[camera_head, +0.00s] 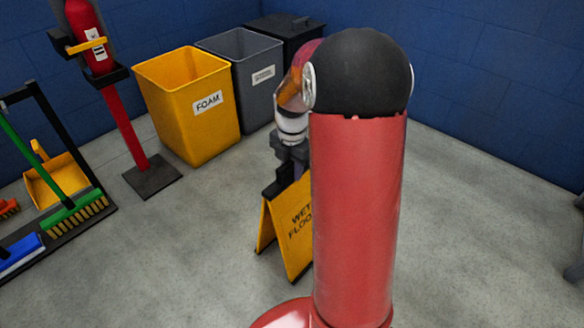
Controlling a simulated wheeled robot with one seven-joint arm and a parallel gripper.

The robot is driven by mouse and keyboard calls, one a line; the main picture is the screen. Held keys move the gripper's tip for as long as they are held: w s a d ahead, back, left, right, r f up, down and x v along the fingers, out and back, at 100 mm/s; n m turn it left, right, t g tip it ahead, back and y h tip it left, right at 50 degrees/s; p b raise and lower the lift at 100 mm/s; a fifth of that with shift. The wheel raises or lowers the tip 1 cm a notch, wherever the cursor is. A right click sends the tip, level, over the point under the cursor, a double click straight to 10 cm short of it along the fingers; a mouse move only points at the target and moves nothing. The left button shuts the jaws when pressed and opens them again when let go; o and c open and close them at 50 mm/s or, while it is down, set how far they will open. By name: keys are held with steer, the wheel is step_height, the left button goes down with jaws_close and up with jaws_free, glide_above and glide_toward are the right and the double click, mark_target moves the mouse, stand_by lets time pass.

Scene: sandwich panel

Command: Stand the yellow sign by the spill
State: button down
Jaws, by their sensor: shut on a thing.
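The yellow sign (293,243) has black "WET FLOOR" lettering, partly cut off by my red arm. It is upright, its two panels spread at the bottom. My gripper (285,180) is shut on the black top of the sign, just left of my red arm. The fingertips are small and partly hidden. I cannot tell whether the sign's feet touch the floor. No spill shows in this view; my arm hides part of the floor.
A yellow FOAM bin (187,104), a grey bin (245,75) and a black bin (287,37) stand along the back wall. A fire extinguisher (90,38) is on a red stand. Brooms and a yellow dustpan (57,183) are at left. Floor right of my arm is mostly clear.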

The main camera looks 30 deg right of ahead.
steer(key=shift+f, duration=0.15)
steer(key=c, duration=1.1)
jaws_free()
step_height(320, 180, up, 12)
steer(key=p, duration=0.2)
steer(key=shift+p, duration=0.35)
steer(key=s+a+r+m+t, duration=0.2)
steer(key=s+a+m, duration=0.5)
steer(key=s+m, duration=0.3)
steer(key=s+a+r+m+t, duration=0.3)
steer(key=s+a+m, duration=0.3)
steer(key=s+m, duration=0.4)
steer(key=shift+a+r+m+t, duration=0.3)
steer(key=shift+a+m, duration=0.05)
steer(key=shift+m, duration=0.65)
